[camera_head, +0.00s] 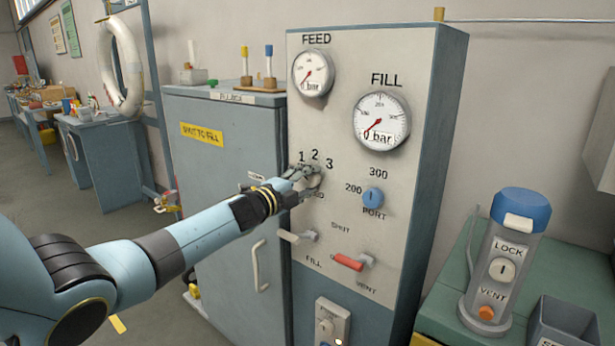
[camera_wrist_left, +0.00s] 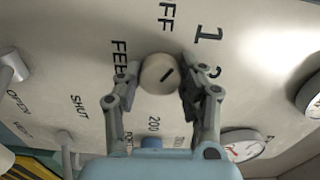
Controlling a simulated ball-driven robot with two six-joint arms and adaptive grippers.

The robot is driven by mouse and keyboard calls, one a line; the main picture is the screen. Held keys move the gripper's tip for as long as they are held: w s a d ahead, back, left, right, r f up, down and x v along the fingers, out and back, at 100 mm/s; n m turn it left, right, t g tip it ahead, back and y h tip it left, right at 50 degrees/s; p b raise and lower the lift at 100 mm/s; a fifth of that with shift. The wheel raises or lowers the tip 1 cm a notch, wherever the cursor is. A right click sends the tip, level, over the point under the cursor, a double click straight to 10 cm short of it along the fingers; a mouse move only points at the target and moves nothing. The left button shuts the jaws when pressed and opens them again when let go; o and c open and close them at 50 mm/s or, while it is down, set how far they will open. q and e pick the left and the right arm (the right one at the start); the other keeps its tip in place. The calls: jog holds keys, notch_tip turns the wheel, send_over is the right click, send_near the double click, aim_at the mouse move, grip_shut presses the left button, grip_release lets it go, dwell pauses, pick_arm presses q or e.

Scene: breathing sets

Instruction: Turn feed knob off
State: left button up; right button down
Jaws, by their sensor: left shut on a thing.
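The feed knob (camera_wrist_left: 158,73) is a round pale knob with a dark slanted mark, set on the cream panel (camera_head: 345,225). In the left wrist view the mark slants up and right, roughly towards the "1"; the "FF" lettering is above the knob. My left gripper (camera_wrist_left: 158,88) has one finger on each side of the knob and is shut on it. In the head view the left gripper (camera_head: 306,182) covers most of the knob and the lettering left of "1". The FEED gauge (camera_head: 313,74) shows 0 bar. My right gripper is not in view.
The FILL gauge (camera_head: 381,121) and the blue port knob (camera_head: 372,197) are to the right. A pale lever (camera_head: 290,237) and a red vent lever (camera_head: 348,261) stick out below. A grey cabinet (camera_head: 225,150) stands left. A blue-topped device (camera_head: 505,255) stands on the green bench.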

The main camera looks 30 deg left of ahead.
pick_arm(q)
jog(key=n+p, duration=0.2)
jog(key=n, duration=0.3)
jog(key=shift+f+n, duration=0.1)
jog(key=shift+n, duration=0.3)
dwell(0.4)
jog(key=o, duration=1.2)
jog(key=shift+s, duration=0.1)
jog(key=s, duration=0.8)
jog(key=s+a, duration=0.1)
jog(key=s, duration=0.2)
jog(key=shift+s, duration=0.4)
